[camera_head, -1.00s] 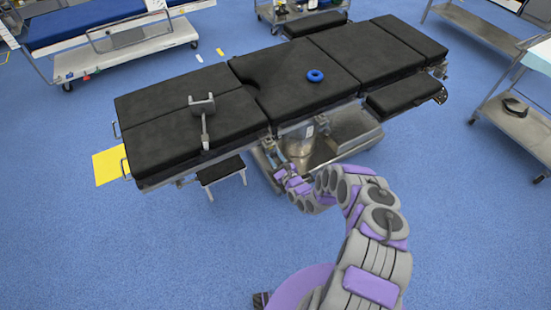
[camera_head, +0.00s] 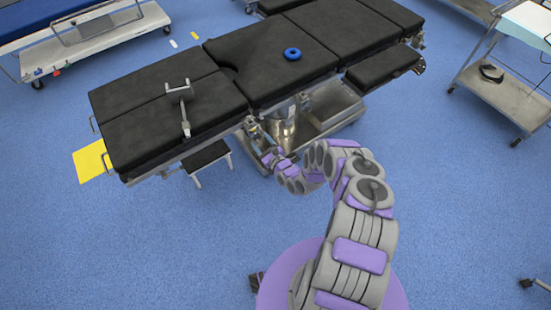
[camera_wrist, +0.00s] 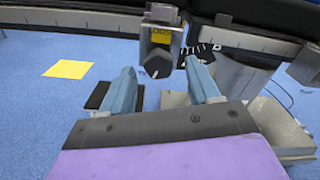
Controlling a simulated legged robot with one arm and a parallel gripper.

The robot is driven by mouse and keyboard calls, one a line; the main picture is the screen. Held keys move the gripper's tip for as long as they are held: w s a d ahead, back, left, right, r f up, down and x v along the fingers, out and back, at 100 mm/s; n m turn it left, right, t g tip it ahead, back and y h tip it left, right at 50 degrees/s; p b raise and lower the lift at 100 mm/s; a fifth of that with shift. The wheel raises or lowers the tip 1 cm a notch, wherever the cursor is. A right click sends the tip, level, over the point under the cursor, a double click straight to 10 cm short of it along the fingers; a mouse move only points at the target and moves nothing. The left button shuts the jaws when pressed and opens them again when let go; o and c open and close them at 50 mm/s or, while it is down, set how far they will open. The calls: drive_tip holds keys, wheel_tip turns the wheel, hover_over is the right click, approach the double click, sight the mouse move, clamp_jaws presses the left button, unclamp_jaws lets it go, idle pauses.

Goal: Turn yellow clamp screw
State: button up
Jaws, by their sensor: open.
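The clamp (camera_wrist: 161,38) hangs from the side rail of the operating table in the wrist view, with a yellow label on its front. Its dark round screw knob (camera_wrist: 158,62) points toward my gripper. My gripper (camera_wrist: 161,80) is open, with one blue-grey finger to the left of the knob and one to the right. The knob shows between and just beyond the fingertips, and I cannot tell that either finger touches it.
The table rail (camera_wrist: 65,17) crosses above the gripper. The metal table column (camera_head: 283,125) and base stand close by. A small black step stool (camera_head: 207,157) is to the left. A blue ring (camera_head: 292,54) lies on the table. The floor in front is mostly clear.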

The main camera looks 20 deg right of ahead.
drive_tip(key=p+v, duration=0.1)
drive_tip(key=v, duration=1.4)
drive_tip(key=shift+s, duration=0.3)
drive_tip(key=shift+d+f, duration=0.1)
drive_tip(key=shift+d, duration=0.05)
